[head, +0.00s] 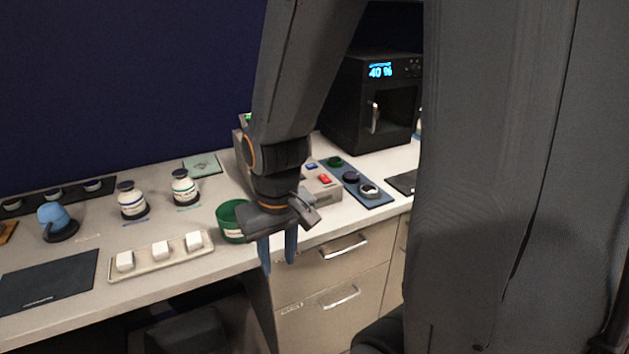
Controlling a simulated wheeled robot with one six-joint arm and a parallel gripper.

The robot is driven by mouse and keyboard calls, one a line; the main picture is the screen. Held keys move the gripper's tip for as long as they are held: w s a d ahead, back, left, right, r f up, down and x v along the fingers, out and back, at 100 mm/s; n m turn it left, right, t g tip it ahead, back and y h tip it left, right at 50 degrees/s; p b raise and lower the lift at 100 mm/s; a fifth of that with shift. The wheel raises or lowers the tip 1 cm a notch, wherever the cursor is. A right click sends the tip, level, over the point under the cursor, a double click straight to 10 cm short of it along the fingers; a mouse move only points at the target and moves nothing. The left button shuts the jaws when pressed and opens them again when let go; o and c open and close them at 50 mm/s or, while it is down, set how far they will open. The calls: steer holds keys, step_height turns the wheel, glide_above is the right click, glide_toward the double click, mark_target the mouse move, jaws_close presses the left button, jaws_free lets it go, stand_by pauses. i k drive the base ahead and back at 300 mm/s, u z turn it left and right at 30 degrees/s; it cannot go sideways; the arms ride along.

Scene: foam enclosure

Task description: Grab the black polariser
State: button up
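A blue tray (372,199) lies on the bench right of my gripper. It holds a green round piece (335,162), a dark round piece (351,177) and a dark ring with a pale top (369,190). The dark round piece in the middle looks most like the black polariser, but it is too small to be sure. My gripper (278,262) points down in front of the bench's front edge, left of the blue tray. Its two blue fingers are apart with nothing between them.
A green tub (234,222) stands close behind my gripper. A grey box with red and blue buttons (323,187) sits left of the blue tray. A black oven-like machine (371,103) stands behind. White blocks on a beige tray (200,252) and two bottles (131,202) are left.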

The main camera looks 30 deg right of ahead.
mark_target(351, 178)
steer(key=u, duration=2.3)
steer(key=k, duration=1.75)
steer(key=z, duration=2.05)
steer(key=i, duration=1)
